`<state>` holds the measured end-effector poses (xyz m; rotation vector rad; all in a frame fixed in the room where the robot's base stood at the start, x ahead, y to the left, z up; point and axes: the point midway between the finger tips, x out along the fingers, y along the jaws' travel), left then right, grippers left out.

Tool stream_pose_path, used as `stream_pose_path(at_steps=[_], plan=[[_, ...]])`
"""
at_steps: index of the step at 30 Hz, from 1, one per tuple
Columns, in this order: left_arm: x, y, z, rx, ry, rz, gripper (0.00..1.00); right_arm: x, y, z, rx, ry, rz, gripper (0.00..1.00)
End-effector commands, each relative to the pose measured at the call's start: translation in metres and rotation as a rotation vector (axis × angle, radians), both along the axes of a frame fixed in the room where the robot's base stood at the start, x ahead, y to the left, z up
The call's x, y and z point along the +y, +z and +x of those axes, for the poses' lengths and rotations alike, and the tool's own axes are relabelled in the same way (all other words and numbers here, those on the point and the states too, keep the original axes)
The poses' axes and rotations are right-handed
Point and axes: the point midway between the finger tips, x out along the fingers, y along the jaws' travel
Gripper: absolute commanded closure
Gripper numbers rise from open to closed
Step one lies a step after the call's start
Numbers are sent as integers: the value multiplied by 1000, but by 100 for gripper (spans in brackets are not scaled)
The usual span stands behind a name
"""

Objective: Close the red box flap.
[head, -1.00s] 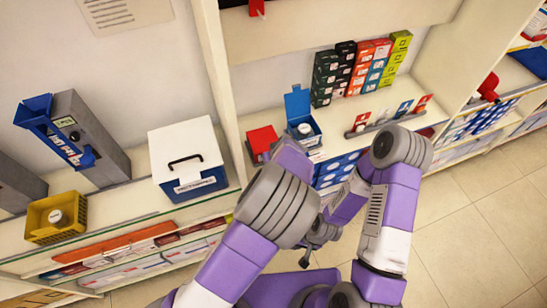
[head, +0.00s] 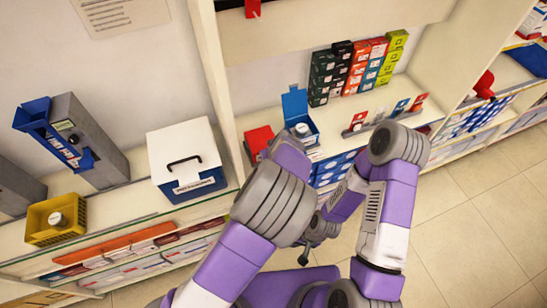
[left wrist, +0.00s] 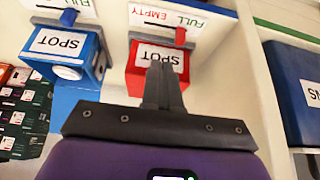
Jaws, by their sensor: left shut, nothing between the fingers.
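The red box (head: 258,138) stands on the shelf left of the blue box (head: 300,120), whose blue flap (head: 294,102) stands up. In the left wrist view the red box (left wrist: 141,79) shows a white SPOT label. I cannot tell exactly how its flap stands. My left gripper (left wrist: 164,75) is shut and empty, its fingertips in front of the red box and overlapping the label's lower edge. Contact is unclear. In the head view my left arm hides that gripper and part of the box front. My right gripper (head: 318,236) hangs low; its fingers are unclear.
A white-lidded cooler (head: 183,150) stands to the left, past a shelf divider (head: 216,70). A rail of small cards (head: 386,120) lies right of the blue box. Stacked cartons (head: 362,65) stand behind. The floor (head: 475,215) at right is clear.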

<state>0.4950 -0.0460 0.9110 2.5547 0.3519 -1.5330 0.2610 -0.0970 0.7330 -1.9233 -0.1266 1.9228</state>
Motion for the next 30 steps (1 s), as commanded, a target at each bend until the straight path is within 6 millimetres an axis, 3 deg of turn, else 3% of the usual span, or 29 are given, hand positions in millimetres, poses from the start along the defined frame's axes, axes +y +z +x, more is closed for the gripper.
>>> stream_pose_path(at_steps=[8, 21, 30], plan=[[-10, 22, -19, 0, -8, 0, 100, 0, 16, 0, 0, 0, 0, 100], [-30, 72, -88, -1, -7, 0, 100, 0, 25, 0, 0, 0, 0, 100], [-33, 80, -101, 1, -4, 0, 100, 0, 26, 0, 0, 0, 0, 100]])
